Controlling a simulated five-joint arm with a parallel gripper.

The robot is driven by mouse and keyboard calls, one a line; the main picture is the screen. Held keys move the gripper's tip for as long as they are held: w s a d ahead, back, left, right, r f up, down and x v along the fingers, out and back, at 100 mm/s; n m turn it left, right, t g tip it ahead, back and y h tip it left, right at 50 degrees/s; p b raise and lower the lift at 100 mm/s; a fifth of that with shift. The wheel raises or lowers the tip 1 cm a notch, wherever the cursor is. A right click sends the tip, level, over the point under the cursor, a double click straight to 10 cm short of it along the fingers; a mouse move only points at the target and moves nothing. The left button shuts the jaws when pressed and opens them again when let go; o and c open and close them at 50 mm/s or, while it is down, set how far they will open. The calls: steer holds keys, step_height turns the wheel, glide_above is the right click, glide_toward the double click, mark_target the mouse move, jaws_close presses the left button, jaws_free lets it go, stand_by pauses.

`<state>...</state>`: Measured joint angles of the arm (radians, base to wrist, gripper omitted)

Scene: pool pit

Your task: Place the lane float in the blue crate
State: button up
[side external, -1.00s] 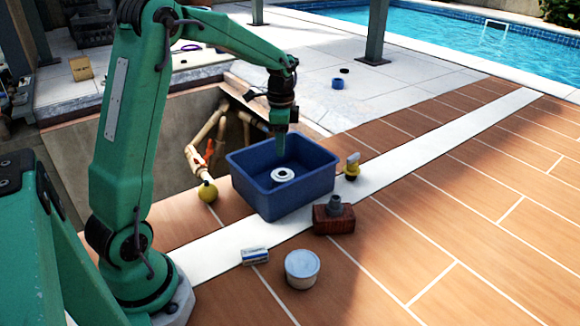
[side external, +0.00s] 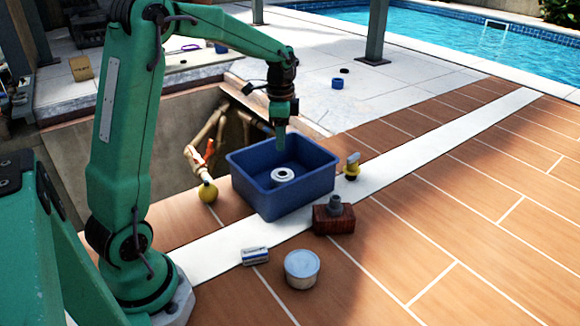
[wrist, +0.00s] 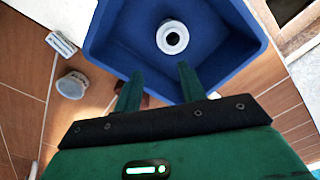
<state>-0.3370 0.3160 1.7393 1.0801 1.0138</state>
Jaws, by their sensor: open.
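The blue crate (side external: 318,196) stands on the deck at the pit's edge, and fills the top of the wrist view (wrist: 225,73). A white round piece with a dark centre hole, which looks like the lane float (side external: 283,175), lies on the crate floor. It also shows in the wrist view (wrist: 172,38), apart from my fingers.
A yellow ball (side external: 208,192) sits left of the crate by the open pit. A yellow-and-white fitting (side external: 352,167) and a dark red block with a grey top (side external: 334,218) stand close on its right. A white tub (side external: 301,270) and small white box (side external: 255,256) are in front.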

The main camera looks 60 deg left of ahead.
steer(key=s+d+r+n+t, duration=0.3)
steer(key=s+d+r+n, duration=0.1)
steer(key=s+d+r, duration=0.45)
steer(key=s+d+n+t, duration=0.2)
steer(key=s+d, duration=0.4)
steer(key=s, duration=0.5)
steer(key=shift+s+d+f+n+t, duration=0.15)
steer(key=shift+s+f+n+t, duration=0.15)
steer(key=shift+n, duration=0.6)
